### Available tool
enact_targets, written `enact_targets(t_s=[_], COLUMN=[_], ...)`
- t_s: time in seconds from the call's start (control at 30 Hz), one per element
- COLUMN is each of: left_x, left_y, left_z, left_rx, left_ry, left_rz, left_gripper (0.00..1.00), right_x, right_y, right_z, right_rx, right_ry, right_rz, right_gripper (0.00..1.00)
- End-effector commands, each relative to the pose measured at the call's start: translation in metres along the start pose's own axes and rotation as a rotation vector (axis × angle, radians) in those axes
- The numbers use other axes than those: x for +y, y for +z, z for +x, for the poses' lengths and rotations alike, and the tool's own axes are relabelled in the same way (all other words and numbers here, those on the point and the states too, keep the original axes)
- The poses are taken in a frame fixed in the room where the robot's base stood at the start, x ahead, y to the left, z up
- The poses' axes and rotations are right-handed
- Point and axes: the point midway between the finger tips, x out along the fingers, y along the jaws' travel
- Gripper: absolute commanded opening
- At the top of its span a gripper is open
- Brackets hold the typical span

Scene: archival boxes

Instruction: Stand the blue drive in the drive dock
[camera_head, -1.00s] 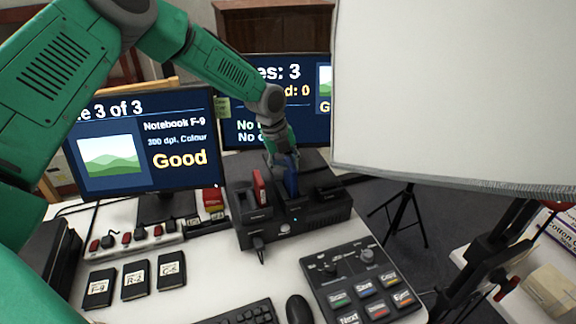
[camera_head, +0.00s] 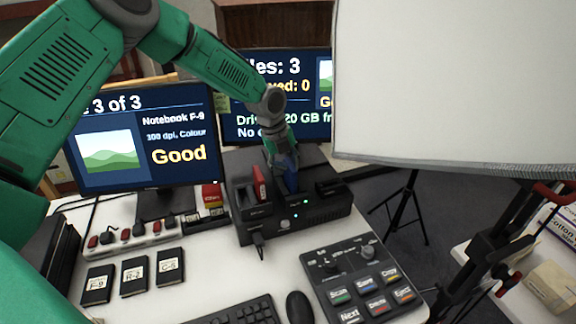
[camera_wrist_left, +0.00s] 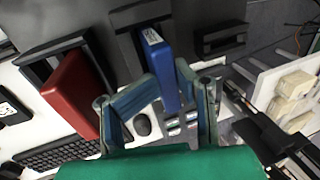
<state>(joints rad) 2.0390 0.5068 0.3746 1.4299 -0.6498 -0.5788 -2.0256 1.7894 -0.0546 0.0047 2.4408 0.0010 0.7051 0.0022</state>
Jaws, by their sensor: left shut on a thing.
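The blue drive (camera_head: 291,180) stands upright in the middle bay of the black drive dock (camera_head: 318,212). A green light shows on the dock's front below it. My left gripper (camera_head: 283,160) reaches down from above and is shut on the drive's upper part, hiding some of it. In the left wrist view the blue drive (camera_wrist_left: 160,66) is between the fingers, its far end at the bay. A red drive (camera_head: 260,185) stands in the dock's left bay, and it also shows in the left wrist view (camera_wrist_left: 72,92). My right gripper is not in view.
Two monitors (camera_head: 150,150) stand behind the desk. The right one reads "Drive" and "20 GB". A button panel (camera_head: 365,280), mouse (camera_head: 299,307) and keyboard (camera_head: 235,312) lie in front. Three labelled black drives (camera_head: 133,276) lie at left. A large white panel (camera_head: 450,90) hangs at upper right.

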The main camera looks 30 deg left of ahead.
Motion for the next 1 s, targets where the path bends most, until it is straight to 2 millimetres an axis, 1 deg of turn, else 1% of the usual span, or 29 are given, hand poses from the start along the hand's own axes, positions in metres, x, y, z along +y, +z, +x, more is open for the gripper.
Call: enact_targets(t_s=[0.03, 0.07, 0.1, 0.13, 0.43, 0.57, 0.67, 0.9, 1.0], left_x=[-0.001, -0.001, -0.001, -0.001, 0.0, -0.001, -0.001, -0.001, -0.001], left_y=[0.0, 0.0, 0.0, 0.0, 0.0, 0.001, 0.001, 0.002, 0.002], left_z=[0.0, 0.0, 0.0, 0.0, -0.001, -0.011, -0.028, -0.08, -0.097], left_rx=[-0.001, -0.001, -0.001, -0.001, 0.0, -0.001, -0.002, -0.002, 0.0], left_ry=[-0.001, -0.001, -0.001, -0.001, 0.0, -0.002, -0.003, -0.005, -0.003], left_rz=[0.0, 0.0, 0.0, 0.0, 0.0, 0.0, 0.001, 0.0, 0.0], left_gripper=[0.32, 0.42, 0.56, 0.58, 0.58, 0.58, 0.58, 0.58, 0.58], right_x=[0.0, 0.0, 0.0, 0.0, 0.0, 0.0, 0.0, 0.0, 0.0], right_y=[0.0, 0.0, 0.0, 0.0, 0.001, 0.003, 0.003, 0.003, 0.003], right_z=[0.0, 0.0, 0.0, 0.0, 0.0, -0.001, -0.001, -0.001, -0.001], right_rx=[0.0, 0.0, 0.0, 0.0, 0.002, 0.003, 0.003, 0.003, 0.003], right_ry=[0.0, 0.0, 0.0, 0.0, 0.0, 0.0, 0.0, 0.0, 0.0], right_rz=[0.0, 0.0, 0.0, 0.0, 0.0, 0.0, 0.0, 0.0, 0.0], right_gripper=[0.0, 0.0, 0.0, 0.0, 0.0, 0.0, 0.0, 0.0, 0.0])
